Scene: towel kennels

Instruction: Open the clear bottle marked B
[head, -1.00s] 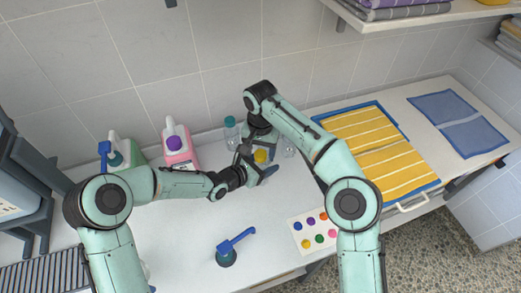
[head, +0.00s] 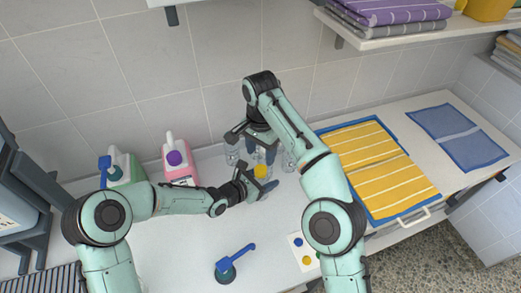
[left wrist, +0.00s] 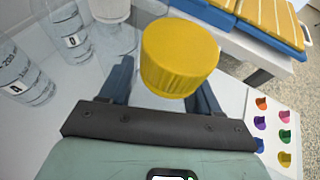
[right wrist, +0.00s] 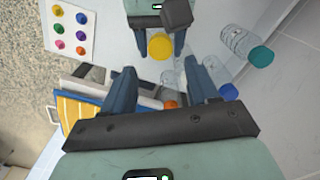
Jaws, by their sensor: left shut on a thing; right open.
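My left gripper (left wrist: 165,85) is shut on a bottle whose ridged yellow cap (left wrist: 180,58) stands above the fingers. The cap is on; the bottle's body and any letter on it are hidden. The yellow cap (head: 261,172) also shows at the left gripper (head: 258,186) in the head view. My right gripper (right wrist: 155,95) is open and empty, its fingers apart and pointing toward the yellow cap (right wrist: 160,46), not touching it. Clear bottles with dark letter labels stand beside in the left wrist view (left wrist: 66,30) (left wrist: 25,75); I cannot read the letters surely.
A clear bottle with a teal cap (right wrist: 261,56) and an orange cap (right wrist: 170,105) are near the right gripper. Yellow towels (head: 370,165) lie right.

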